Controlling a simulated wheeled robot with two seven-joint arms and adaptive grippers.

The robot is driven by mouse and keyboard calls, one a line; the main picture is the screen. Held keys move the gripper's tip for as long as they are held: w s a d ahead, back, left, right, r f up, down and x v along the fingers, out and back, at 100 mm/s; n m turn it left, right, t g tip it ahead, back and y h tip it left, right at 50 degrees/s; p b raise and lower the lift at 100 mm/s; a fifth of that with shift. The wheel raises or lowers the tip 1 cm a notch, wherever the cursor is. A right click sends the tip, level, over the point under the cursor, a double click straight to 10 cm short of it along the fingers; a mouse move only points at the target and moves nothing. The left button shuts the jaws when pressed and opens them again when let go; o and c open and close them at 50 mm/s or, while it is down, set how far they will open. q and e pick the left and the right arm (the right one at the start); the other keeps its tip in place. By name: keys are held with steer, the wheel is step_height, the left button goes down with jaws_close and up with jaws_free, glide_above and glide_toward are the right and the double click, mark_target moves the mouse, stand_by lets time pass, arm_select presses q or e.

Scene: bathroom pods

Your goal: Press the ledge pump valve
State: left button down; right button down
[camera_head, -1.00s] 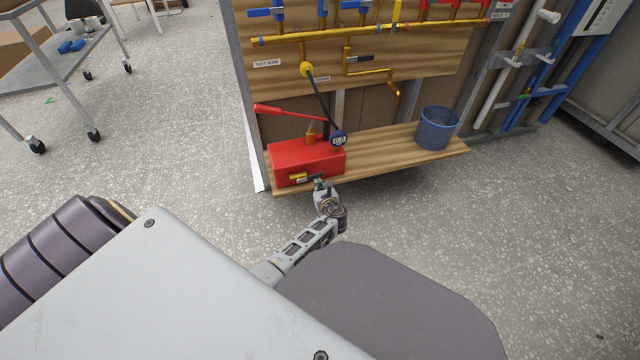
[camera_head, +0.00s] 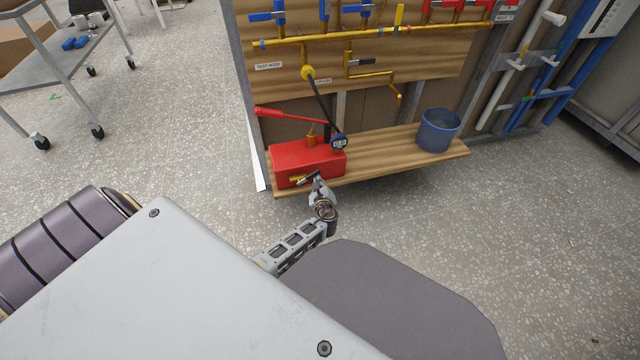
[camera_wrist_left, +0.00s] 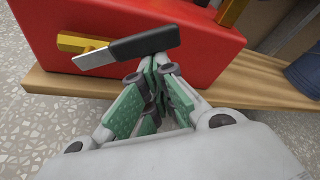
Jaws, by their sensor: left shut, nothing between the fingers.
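The red test pump (camera_head: 306,160) sits on the left end of the wooden ledge (camera_head: 385,150). Its valve, a lever with a black grip (camera_wrist_left: 145,43) and a metal shank on a brass stem (camera_wrist_left: 80,43), is on its front face; in the head view the valve (camera_head: 303,179) is small. My left gripper (camera_head: 318,184) is at the pump's front, close to the black grip. In the left wrist view the closed green-padded fingers (camera_wrist_left: 152,75) are just below the black grip; whether they touch it I cannot tell. My right gripper is not in view.
A blue bucket (camera_head: 438,130) stands on the ledge's right part. A black hose (camera_head: 322,105) runs from the pump's gauge (camera_head: 339,141) up to the yellow pipes (camera_head: 330,37). A grey cart (camera_head: 62,70) stands at the left. Floor in front is clear.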

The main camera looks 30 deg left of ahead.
mark_target(314, 173)
arm_select(q)
steer(key=r, duration=0.1)
steer(key=r+n, duration=0.1)
steer(key=s+a+r+n+t, duration=0.1)
steer(key=shift+r+h, duration=0.3)
steer(key=shift+s+a+r+n, duration=0.15)
steer(key=shift+r+n, duration=0.1)
steer(key=shift+n, duration=0.35)
steer(key=shift+s+r, duration=0.1)
steer(key=shift+s+a+r, duration=0.1)
steer(key=shift+a+r, duration=0.05)
steer(key=shift+r, duration=0.05)
steer(key=v, duration=1.2)
steer(key=shift+f, duration=0.2)
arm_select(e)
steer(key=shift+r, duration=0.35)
arm_select(q)
steer(key=shift+s, duration=0.15)
stand_by(0.3)
